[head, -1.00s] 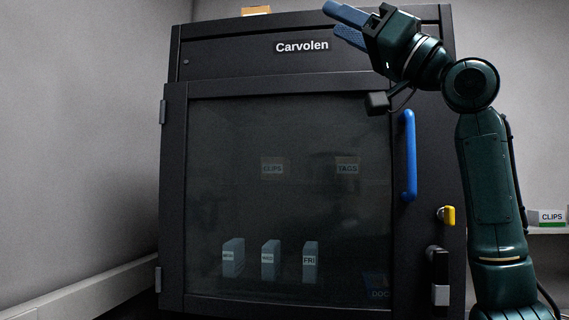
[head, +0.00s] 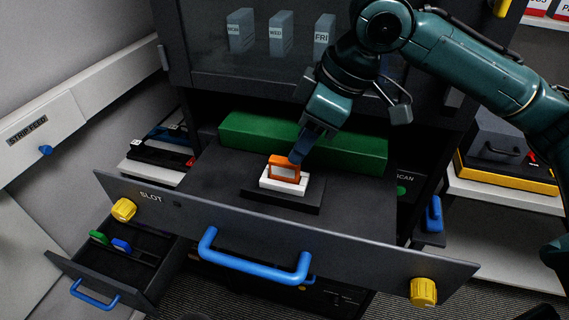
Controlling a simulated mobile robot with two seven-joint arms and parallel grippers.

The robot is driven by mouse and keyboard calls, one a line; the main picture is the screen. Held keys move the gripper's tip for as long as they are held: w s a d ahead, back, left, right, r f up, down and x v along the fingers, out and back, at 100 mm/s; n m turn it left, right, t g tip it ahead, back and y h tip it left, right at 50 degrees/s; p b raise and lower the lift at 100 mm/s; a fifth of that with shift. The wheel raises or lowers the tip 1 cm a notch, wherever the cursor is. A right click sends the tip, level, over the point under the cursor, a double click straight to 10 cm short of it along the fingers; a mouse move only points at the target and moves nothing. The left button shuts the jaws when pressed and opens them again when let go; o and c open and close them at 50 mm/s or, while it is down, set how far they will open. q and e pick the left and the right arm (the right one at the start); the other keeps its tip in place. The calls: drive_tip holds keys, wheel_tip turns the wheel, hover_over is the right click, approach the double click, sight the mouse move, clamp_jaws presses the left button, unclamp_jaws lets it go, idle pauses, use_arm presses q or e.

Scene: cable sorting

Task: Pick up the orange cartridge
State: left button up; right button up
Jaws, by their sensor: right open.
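The orange cartridge (head: 285,164) stands in a white holder (head: 290,184) on a dark block in the open wide drawer (head: 215,195), marked SLOT. My right gripper (head: 302,150) reaches down from above, just right of the cartridge and very close to it. My left gripper is out of view.
A green bar (head: 245,132) lies behind the cartridge. The wide drawer's front has a blue handle (head: 255,268) and yellow knobs. A small open drawer (head: 105,270) at lower left holds green and blue pieces. A glass door (head: 270,65) stands above.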

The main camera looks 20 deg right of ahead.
sight(286, 160)
drive_tip(key=shift+a+p+x, duration=0.2)
drive_tip(key=shift+x, duration=1.45)
drive_tip(key=shift+a+p+x, duration=0.2)
drive_tip(key=shift+x, duration=1.45)
drive_tip(key=shift+w+r, duration=0.1)
drive_tip(key=shift+r, duration=0.05)
clamp_jaws()
